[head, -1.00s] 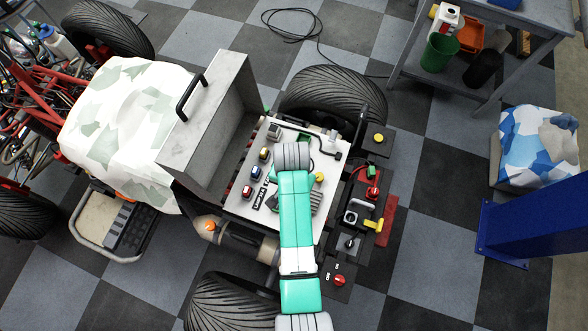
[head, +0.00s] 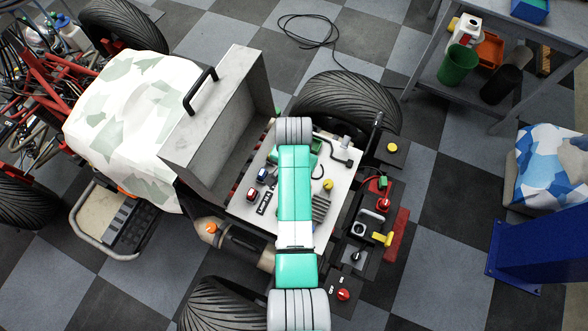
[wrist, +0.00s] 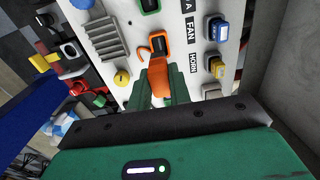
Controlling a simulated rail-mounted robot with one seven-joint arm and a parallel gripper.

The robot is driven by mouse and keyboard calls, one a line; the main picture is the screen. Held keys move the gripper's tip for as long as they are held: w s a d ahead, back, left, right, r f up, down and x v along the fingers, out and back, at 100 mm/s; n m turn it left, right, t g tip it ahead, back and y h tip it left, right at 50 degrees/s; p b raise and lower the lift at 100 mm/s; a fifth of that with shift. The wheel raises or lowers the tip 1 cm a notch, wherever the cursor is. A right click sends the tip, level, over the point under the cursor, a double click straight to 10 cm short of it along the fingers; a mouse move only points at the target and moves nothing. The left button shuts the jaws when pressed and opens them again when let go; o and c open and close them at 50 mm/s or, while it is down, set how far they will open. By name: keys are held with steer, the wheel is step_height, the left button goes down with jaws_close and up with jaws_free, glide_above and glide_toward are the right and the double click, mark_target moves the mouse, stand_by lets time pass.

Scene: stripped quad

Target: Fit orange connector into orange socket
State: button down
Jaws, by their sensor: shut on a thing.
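My gripper (wrist: 160,86) is shut on the orange connector (wrist: 158,74), which sits between its two green fingers in the wrist view. The orange socket (wrist: 167,40), an orange frame around a dark opening, is on the white panel (wrist: 190,12) just beyond the connector's tip. The connector roughly lines up with the socket, but I cannot tell whether they touch. In the head view my arm covers the gripper, connector and orange socket.
A green-framed socket (wrist: 150,5), a ribbed grey block (wrist: 98,38), a yellow knob (wrist: 122,77) and blue (wrist: 219,31) and yellow (wrist: 217,67) switches surround the orange socket. In the head view, a grey box wall (head: 215,110) rises left of the panel.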

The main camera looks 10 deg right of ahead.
step_height(320, 180, down, 5)
steer(key=b, duration=0.3)
steer(key=shift+f, duration=0.1)
steer(key=shift+p, duration=0.6)
stand_by(1.3)
steer(key=shift+f+b, duration=1.1)
steer(key=shift+f, duration=0.45)
steer(key=c, duration=1.2)
jaws_free()
step_height(320, 180, up, 8)
steer(key=p, duration=0.2)
steer(key=shift+f+p, duration=0.1)
steer(key=shift+p, duration=0.2)
